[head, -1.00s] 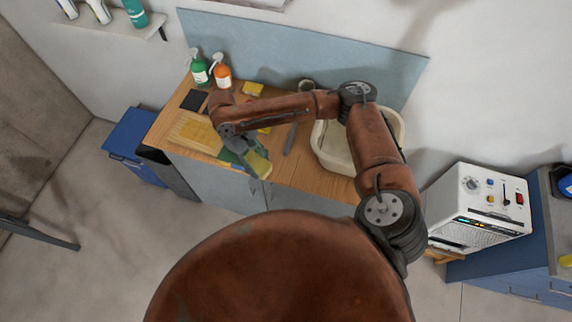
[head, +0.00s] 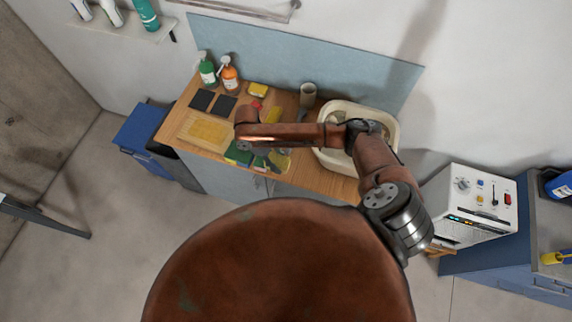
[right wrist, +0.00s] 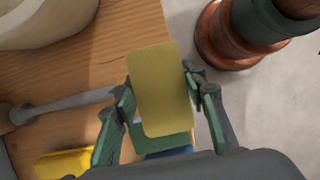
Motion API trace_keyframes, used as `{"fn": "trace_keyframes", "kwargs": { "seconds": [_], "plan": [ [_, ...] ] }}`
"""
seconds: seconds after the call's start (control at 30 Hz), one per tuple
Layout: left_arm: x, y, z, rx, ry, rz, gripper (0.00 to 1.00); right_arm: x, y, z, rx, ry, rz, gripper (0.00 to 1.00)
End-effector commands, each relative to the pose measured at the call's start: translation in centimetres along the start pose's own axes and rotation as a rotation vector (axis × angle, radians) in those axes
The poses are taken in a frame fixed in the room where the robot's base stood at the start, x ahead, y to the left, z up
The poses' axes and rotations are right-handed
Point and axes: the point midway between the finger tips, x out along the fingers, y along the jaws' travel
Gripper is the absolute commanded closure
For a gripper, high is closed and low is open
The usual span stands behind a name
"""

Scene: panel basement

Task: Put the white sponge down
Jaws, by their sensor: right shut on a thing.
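My right gripper (right wrist: 160,100) is shut on a flat, rounded block whose visible face is dull yellow (right wrist: 160,85), not white. The block lies between the two green-lined fingers. In the head view the block shows as a pale yellow patch (head: 281,160) near the front edge of the wooden counter, partly hidden by my gripper (head: 262,162). I cannot tell whether it touches the counter. No plainly white sponge shows. A green sponge (head: 238,152) lies left of the gripper. My left gripper is not in view.
A grey-handled tool (right wrist: 70,105) lies beside the gripper.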

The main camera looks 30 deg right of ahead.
Motion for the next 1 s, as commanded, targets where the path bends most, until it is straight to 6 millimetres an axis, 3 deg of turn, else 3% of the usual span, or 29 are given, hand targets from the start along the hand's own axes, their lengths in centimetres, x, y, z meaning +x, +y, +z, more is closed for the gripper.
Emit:
{"fn": "trace_keyframes", "kwargs": {
  "seconds": [0.1, 0.43, 0.6, 1.0],
  "plan": [
    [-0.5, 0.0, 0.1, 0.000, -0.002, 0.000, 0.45, 2.2, 1.2, 0.3, 0.002, -0.003, -0.001, 0.83],
    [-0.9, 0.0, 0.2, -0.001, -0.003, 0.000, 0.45, 5.2, 3.0, 0.6, 0.001, -0.003, 0.000, 0.83],
    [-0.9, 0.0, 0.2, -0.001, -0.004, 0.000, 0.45, 7.4, 2.8, -0.5, 0.000, -0.001, 0.000, 0.83],
    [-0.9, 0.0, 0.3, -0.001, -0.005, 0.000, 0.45, 8.0, 2.8, -0.8, -0.001, 0.000, 0.000, 0.83]
  ]
}}
